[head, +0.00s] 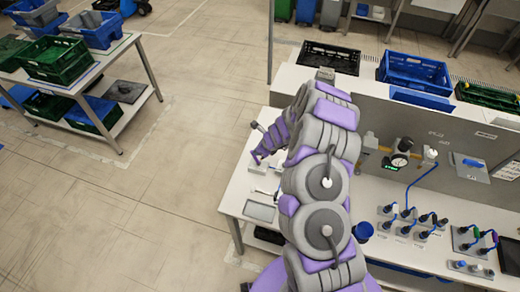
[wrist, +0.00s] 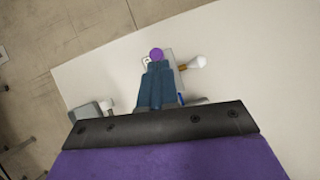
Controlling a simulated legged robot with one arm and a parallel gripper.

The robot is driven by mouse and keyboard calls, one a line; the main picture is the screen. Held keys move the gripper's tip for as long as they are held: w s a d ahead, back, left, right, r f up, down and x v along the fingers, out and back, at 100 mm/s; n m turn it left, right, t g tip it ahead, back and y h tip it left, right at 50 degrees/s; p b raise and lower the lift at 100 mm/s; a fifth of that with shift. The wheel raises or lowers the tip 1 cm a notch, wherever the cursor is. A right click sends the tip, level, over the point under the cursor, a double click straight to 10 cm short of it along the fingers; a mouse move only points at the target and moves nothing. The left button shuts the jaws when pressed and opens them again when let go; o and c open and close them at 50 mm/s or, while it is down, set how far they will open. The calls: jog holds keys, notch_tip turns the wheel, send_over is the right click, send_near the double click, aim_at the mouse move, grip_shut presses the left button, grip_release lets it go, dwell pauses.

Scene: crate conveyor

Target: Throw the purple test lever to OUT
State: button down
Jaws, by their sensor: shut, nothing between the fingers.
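In the wrist view, the purple ball knob of the test lever (wrist: 156,54) shows just past the tips of my gripper (wrist: 157,66). My gripper's two blue-grey fingers lie close together, shut with nothing between them. The fingers hide the lever's shaft and much of its base, so I cannot tell its setting or whether the tips touch the knob. In the head view, my purple and grey arm reaches over the left end of the white bench (head: 232,203). The purple knob cannot be made out there.
In the wrist view, a white-knobbed lever (wrist: 195,62) stands right of the purple knob, and a grey fitting (wrist: 88,112) lies left of the fingers. In the head view, a pressure gauge (head: 399,160) and several cable plugs sit to the right. Open floor lies left.

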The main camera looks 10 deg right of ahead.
jog(key=shift+w+a, duration=0.1)
jog(key=shift+a, duration=0.15)
dwell(0.6)
jog(key=s+d+f+p+v, duration=0.1)
jog(key=v, duration=1.2)
jog(key=shift+d, duration=0.2)
